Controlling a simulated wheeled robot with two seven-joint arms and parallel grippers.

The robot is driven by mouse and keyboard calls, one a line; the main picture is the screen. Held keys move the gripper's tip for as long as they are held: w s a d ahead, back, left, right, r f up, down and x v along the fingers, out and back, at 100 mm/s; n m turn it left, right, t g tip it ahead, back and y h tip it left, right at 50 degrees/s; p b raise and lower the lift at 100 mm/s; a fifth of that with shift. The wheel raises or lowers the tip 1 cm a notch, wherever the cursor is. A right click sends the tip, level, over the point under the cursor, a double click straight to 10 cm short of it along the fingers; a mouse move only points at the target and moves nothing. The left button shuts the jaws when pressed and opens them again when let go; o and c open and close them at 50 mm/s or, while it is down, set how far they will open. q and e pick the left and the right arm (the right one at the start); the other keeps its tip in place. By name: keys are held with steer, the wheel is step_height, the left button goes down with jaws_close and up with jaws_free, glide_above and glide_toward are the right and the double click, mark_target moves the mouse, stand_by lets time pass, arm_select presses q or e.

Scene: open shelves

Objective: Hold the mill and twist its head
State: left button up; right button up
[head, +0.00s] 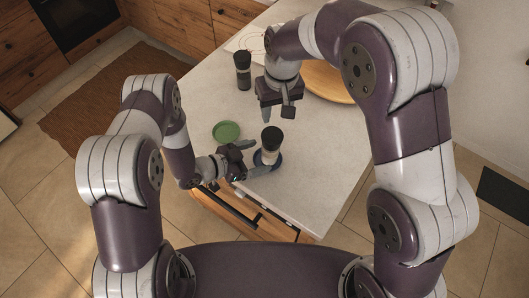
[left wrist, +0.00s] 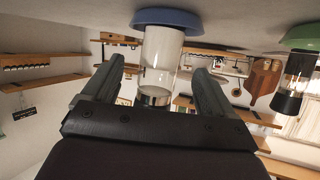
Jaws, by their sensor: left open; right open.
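The mill (head: 268,152) has a pale clear body and a black head, and stands upright on a blue coaster (head: 277,165) near the table's front edge. My left gripper (head: 254,159) is open and level beside the mill, from the left. In the left wrist view, which is upside down, the mill's body (left wrist: 162,60) shows between the two open fingers, with the blue coaster (left wrist: 167,17) above it; I cannot tell whether the fingers touch it. My right gripper (head: 277,111) is open and points down, above and behind the mill's head in the head view.
A green coaster (head: 226,131) lies bare to the left of the mill. A second, dark mill (head: 242,72) stands farther back. A round wooden board (head: 327,83) lies behind my right arm. The pale tabletop (head: 325,150) is clear to the right.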

mark_target(262, 154)
arm_select(q)
steer(key=x, duration=0.5)
steer(key=shift+w+d+f, duration=0.15)
steer(key=shift+w+d, duration=0.1)
steer(key=shift+d, duration=0.05)
steer(key=c, duration=1.3)
steer(key=shift+o, duration=0.2)
steer(key=shift+w+a+n, duration=0.1)
steer(key=shift+a+n, duration=0.05)
steer(key=shift+n, duration=0.15)
steer(key=o, duration=1)
steer(key=shift+o, duration=0.2)
steer(key=c, duration=0.6)
steer(key=o, duration=0.9)
